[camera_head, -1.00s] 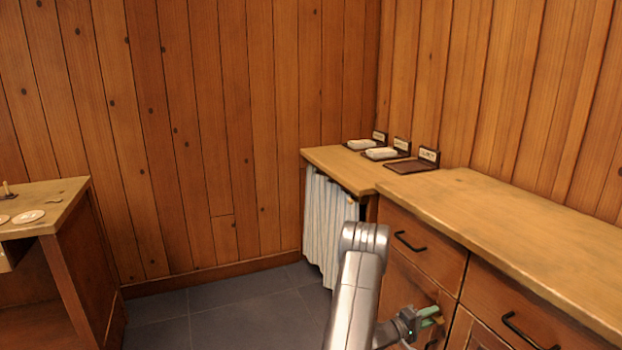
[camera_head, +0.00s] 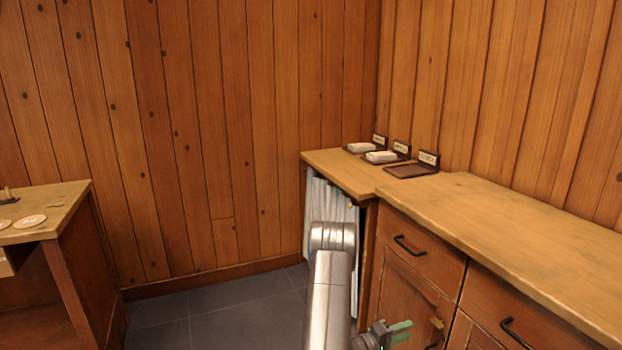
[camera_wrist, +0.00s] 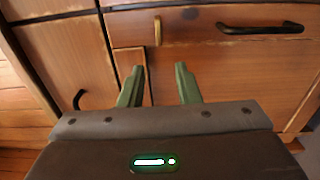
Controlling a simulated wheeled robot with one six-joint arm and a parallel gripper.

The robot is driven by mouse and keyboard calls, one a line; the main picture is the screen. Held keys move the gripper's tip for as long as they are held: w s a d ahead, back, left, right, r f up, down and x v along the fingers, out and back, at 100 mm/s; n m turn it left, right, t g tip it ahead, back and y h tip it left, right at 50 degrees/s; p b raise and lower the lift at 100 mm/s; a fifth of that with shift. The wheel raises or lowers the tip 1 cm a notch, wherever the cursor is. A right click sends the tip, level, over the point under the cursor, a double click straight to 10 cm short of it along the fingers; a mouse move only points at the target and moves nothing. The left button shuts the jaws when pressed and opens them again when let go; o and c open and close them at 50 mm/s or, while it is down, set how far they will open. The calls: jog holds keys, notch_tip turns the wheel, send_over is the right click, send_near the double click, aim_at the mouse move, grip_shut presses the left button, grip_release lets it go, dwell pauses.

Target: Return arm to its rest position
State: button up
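My gripper (camera_wrist: 158,84) shows in the wrist view with its two green fingers apart and nothing between them. The wooden cabinet's drawer and door fronts (camera_wrist: 215,55) lie beyond the fingers. In the head view my gripper (camera_head: 401,332) is at the bottom edge, in front of the cabinet doors, and only partly in frame. My arm (camera_head: 330,285) rises in front of the counter's far end and hides part of the striped cloth there.
The wooden counter (camera_head: 500,235) runs along the right wall, with black drawer handles (camera_head: 410,245). Two trays with white blocks (camera_head: 381,156) and an empty tray (camera_head: 411,170) stand at its back. A wooden table (camera_head: 60,205) with round discs is at left. Grey floor (camera_head: 220,320) lies between.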

aim_at(439, 315)
jog(key=w+d+m+b, duration=0.1)
jog(key=d+m, duration=0.1)
jog(key=d, duration=0.1)
jog(key=w+d+m+b, duration=0.1)
jog(key=d+m+b, duration=0.1)
jog(key=d, duration=0.1)
jog(key=w+d+m+b, duration=0.1)
jog(key=d+m, duration=0.1)
jog(key=d, duration=0.1)
jog(key=shift+w+r, duration=0.2)
jog(key=shift+r, duration=0.2)
jog(key=shift+s+d+r+m+b, duration=0.15)
jog(key=shift+m+b, duration=0.3)
jog(key=shift+m, duration=0.3)
jog(key=shift+w+a+r+m+b, duration=0.15)
jog(key=shift+m+b, duration=0.3)
jog(key=shift+m, duration=0.3)
jog(key=shift+s+d, duration=0.1)
